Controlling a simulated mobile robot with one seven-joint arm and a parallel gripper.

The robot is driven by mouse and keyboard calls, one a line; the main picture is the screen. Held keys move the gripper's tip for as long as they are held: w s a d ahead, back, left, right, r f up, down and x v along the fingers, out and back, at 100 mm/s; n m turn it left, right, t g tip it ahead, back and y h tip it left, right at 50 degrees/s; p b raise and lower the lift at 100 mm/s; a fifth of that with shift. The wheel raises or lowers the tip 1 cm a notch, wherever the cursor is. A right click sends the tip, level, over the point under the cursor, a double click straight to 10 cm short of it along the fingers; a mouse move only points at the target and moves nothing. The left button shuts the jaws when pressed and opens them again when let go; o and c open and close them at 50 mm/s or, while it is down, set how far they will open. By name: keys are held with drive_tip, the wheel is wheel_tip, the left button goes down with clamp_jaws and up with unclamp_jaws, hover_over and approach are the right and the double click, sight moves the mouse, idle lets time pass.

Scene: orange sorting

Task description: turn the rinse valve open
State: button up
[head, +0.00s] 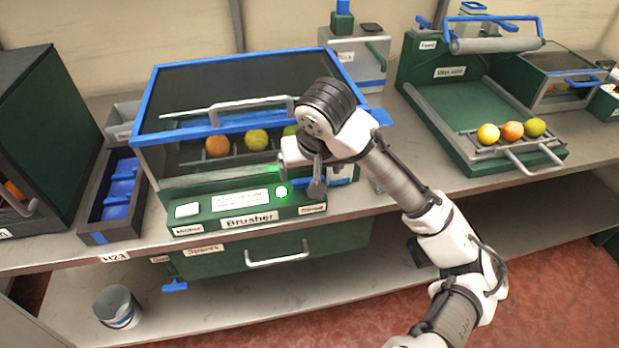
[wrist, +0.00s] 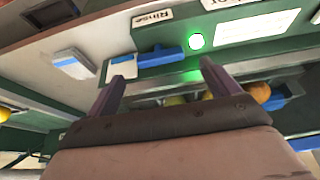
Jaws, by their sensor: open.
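The rinse valve shows in the wrist view as a blue bar handle (wrist: 160,57) on the green brusher front, beside a lit green button and under the label "Rinse" (wrist: 152,18). In the head view the handle (head: 301,184) is partly hidden behind my gripper, right of the green light (head: 281,191). My gripper (wrist: 165,72) is open, its two fingers spread on either side of the handle's place in the picture, with nothing between them. I cannot tell whether they touch the handle. In the head view my gripper (head: 317,186) points down at the brusher's front right.
The brusher (head: 249,221) has a blue-framed clear cover with oranges and yellow-green fruit inside. A dark bin (head: 95,205) with blue pieces stands left. A green tray unit (head: 455,105) with three fruits stands right. A drawer handle (head: 276,258) sticks out below.

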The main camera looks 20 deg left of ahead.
sight(309, 180)
drive_tip(key=x, duration=0.5)
drive_tip(key=shift+b, duration=0.3)
drive_tip(key=shift+r, duration=0.1)
drive_tip(key=c, duration=1)
drive_tip(key=shift+w+d+n+g+y+p, duration=0.1)
drive_tip(key=shift+n+g+y+p, duration=0.25)
drive_tip(key=shift+n, duration=1.1)
drive_tip(key=shift+w+n+g+y+p, duration=0.1)
drive_tip(key=shift+n+g+y, duration=0.35)
drive_tip(key=shift+n, duration=1)
